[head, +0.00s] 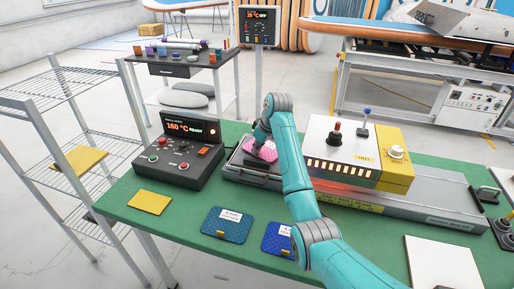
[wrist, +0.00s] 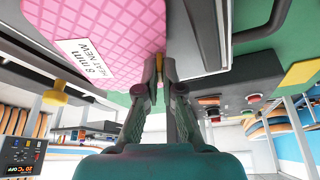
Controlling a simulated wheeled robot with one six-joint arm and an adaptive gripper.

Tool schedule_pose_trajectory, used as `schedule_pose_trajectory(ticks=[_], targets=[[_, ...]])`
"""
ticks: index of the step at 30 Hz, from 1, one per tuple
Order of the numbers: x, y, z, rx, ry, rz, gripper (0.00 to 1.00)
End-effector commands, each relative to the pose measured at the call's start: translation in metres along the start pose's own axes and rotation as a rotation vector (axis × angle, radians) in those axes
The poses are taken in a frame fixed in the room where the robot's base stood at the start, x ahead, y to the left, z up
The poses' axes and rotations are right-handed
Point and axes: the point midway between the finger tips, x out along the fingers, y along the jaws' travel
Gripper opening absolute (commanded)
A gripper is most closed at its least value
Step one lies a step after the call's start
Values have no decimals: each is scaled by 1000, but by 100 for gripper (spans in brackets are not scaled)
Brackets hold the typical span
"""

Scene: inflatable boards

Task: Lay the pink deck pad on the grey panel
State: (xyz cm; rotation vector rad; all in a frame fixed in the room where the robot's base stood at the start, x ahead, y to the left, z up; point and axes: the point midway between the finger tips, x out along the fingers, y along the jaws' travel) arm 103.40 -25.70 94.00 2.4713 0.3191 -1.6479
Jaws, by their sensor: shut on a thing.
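The pink deck pad (head: 267,151) has a quilted face and a white label. It is partly hidden by my arm in the head view and fills the upper left of the wrist view (wrist: 110,30). My gripper (wrist: 165,72) is shut on the small yellow tab at the pad's edge. In the head view my gripper is mostly hidden behind my wrist. The pad is over a grey panel (head: 238,172) with a dark handle at the left of the white machine. I cannot tell whether the pad touches it.
A black control box (head: 180,150) reading 160 °C READY stands to the left. A white and yellow machine (head: 345,150) spans a long grey bed at right. Yellow (head: 150,201), teal (head: 227,225) and blue (head: 276,238) pads lie at the front of the green table. A wire shelf (head: 60,140) stands left.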

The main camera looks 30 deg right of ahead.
Motion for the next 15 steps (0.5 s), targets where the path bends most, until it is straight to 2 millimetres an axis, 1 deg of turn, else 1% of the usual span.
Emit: schedule_pose_trajectory(ticks=[11, 12, 15], targets=[[6, 0, 3, 0, -1, 0, 0], [6, 0, 2, 0, -1, 0, 13], [6, 0, 2, 0, 0, 0, 35]])
